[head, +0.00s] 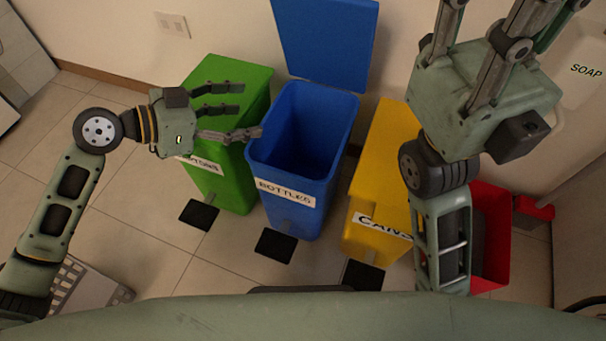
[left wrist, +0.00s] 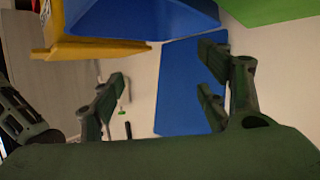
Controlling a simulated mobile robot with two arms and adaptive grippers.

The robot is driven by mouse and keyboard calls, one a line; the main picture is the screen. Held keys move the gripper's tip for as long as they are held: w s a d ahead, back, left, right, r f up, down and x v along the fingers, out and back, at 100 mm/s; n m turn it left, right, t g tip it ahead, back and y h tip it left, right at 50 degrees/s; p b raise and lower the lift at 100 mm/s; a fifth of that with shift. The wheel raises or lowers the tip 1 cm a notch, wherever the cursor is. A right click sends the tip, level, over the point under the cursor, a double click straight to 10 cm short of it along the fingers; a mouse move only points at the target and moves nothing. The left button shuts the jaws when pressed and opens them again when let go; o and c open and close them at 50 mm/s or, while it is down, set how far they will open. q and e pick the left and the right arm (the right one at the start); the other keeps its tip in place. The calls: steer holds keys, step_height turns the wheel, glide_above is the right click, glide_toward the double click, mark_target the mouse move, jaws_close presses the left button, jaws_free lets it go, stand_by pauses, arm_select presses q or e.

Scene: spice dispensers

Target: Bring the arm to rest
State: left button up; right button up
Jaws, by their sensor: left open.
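My left gripper (head: 240,110) reaches in from the left over the green bin (head: 238,72), with a fingertip near the left rim of the open blue bin (head: 300,200). It is open and holds nothing. In the left wrist view its fingers (left wrist: 160,95) stand wide apart, with blue surfaces and pale wall beyond them. My right gripper (head: 490,85) is raised at the upper right, its fingers pointing up. Their tips are cut off by the top of the head view, so its opening is hidden.
The blue lid (head: 325,40) stands raised against the wall. A yellow bin (head: 383,170) labelled CANS and a red bin (head: 492,235) stand to the right, partly behind my right arm. Black pedals (head: 275,245) stick out in front. A soap dispenser (head: 580,70) is at the far right.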

arm_select(q)
steer(key=shift+s+a+r, duration=0.3)
steer(key=shift+s+a, duration=0.05)
steer(key=shift+a, duration=0.2)
steer(key=shift+r, duration=0.1)
